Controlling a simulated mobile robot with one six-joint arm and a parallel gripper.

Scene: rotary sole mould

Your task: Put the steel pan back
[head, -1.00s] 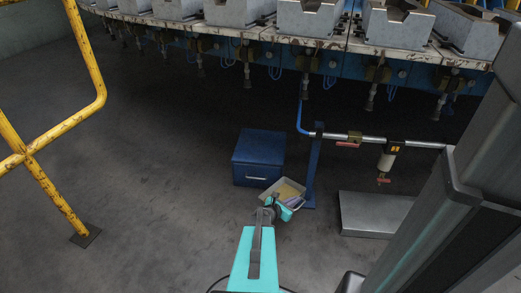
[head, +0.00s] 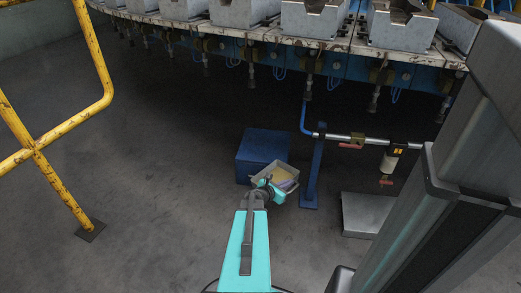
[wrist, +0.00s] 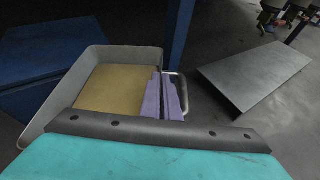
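The steel pan (head: 290,189) is a small grey open tray in front of the blue box in the head view. The pan looks slightly tilted and off the floor.
The blue box (head: 262,146) stands right behind the pan. A blue post (head: 313,170) with a pipe and valve is to its right. A flat grey metal slab (head: 367,212) lies right of the post. A yellow rail (head: 60,185) stands at left. Floor between is clear.

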